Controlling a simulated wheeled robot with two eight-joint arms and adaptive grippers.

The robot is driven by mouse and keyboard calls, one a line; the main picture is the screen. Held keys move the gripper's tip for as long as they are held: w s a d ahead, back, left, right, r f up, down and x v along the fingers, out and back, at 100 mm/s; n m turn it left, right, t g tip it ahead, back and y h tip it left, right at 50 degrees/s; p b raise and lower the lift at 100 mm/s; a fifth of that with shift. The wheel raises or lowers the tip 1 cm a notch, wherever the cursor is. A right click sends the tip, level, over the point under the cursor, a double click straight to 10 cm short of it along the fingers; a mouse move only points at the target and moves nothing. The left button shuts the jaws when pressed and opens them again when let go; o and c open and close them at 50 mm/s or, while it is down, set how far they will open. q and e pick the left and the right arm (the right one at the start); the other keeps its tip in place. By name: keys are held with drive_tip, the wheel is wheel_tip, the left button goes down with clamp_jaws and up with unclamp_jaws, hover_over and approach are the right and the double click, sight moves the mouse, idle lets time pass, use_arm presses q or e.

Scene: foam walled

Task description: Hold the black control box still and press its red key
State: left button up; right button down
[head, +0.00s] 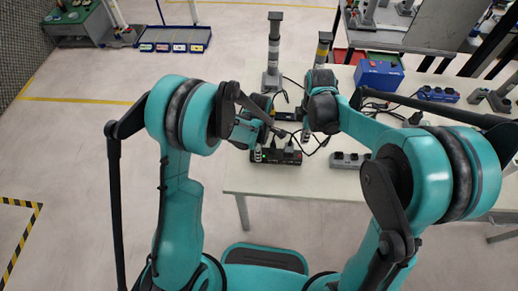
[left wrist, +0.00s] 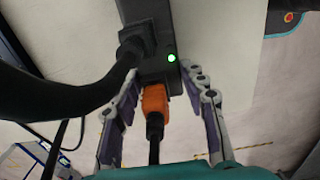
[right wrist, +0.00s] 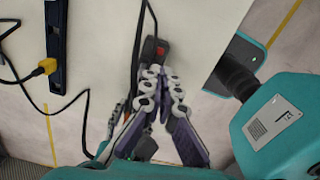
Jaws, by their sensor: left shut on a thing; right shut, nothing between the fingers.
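The black control box (head: 276,157) lies near the front edge of the table. In the left wrist view, its end with a lit green lamp (left wrist: 171,58) and an orange plug (left wrist: 155,100) is between the fingers of my left gripper (left wrist: 163,76), which is shut on the box. In the right wrist view, the red key (right wrist: 161,50) shows near the box's other end. My right gripper (right wrist: 164,76) is shut and empty, its fingertips over the box just beside the red key. They hide the middle of the box; I cannot tell whether they touch it.
A grey socket block (head: 350,160) lies right of the box. A blue box (head: 379,74) and grey posts (head: 273,50) stand farther back. Black cables (right wrist: 84,100) run across the white table (head: 240,180). A black bar (right wrist: 56,45) with a yellow plug (right wrist: 45,67) lies to one side.

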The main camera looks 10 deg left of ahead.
sight(301, 158)
drive_tip(key=shift+f, duration=0.1)
idle(0.4)
drive_tip(key=shift+s+d+r+n+t+y, duration=0.15)
drive_tip(key=shift+n+t+y, duration=0.4)
drive_tip(key=shift+y, duration=0.9)
drive_tip(key=shift+w+d+r+n+t+y, duration=0.1)
drive_tip(key=shift+r+n+t+y, duration=0.15)
drive_tip(key=shift+n+y, duration=0.85)
drive_tip(key=shift+s+d+r+n+t+y, duration=0.2)
drive_tip(key=shift+t+y, duration=0.3)
drive_tip(key=shift+y, duration=1.35)
drive_tip(key=shift+w+f, duration=0.1)
drive_tip(key=shift+f, duration=0.05)
drive_tip(key=shift+f, duration=4.3)
drive_tip(key=shift+f, duration=0.1)
